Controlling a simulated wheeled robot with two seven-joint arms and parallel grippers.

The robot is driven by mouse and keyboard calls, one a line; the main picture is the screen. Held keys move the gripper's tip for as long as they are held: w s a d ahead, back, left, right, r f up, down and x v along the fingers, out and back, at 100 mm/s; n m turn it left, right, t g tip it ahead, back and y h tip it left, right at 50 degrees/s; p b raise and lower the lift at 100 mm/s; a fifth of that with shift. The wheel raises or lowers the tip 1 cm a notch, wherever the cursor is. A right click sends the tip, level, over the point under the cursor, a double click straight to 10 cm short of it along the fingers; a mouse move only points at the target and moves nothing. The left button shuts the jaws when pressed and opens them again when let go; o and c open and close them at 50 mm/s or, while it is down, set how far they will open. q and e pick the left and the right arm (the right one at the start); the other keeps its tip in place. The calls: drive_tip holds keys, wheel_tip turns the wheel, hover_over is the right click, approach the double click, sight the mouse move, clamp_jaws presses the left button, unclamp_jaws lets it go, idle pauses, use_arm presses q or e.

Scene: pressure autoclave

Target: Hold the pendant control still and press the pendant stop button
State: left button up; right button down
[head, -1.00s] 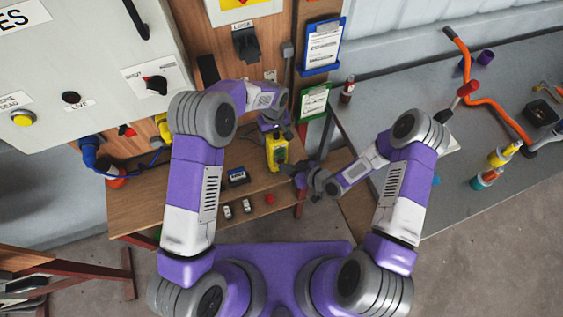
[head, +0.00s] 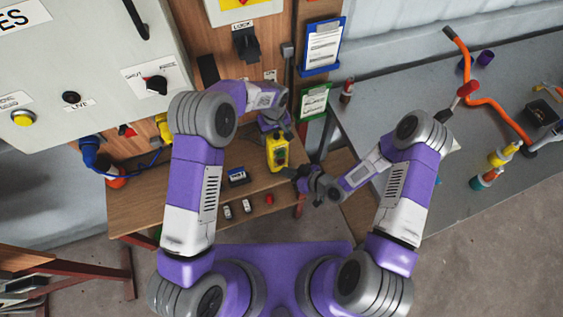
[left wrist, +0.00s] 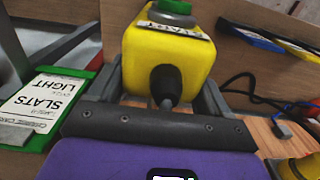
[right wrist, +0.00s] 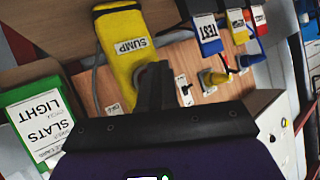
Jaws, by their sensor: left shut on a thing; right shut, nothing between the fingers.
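The yellow pendant control (head: 278,153) is held up above the wooden shelf. My left gripper (head: 272,122) is shut on it. In the left wrist view the pendant (left wrist: 150,52) sits between both fingers, with a green button on top, a white label and a black cable gland facing me. I cannot make out the stop button. My right gripper (head: 291,173) is shut and empty, just below and right of the pendant's lower end.
A grey bench (head: 400,90) with tools stands right. The control cabinet (head: 80,60) stands left.

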drive_tip(key=s, duration=0.1)
drive_tip(key=s+d, duration=0.1)
drive_tip(key=s, duration=0.2)
drive_tip(key=shift+s+d, duration=0.25)
drive_tip(key=shift+s, duration=0.15)
idle(0.7)
use_arm(q)
drive_tip(key=o, duration=1.3)
drive_tip(key=shift+r, duration=0.1)
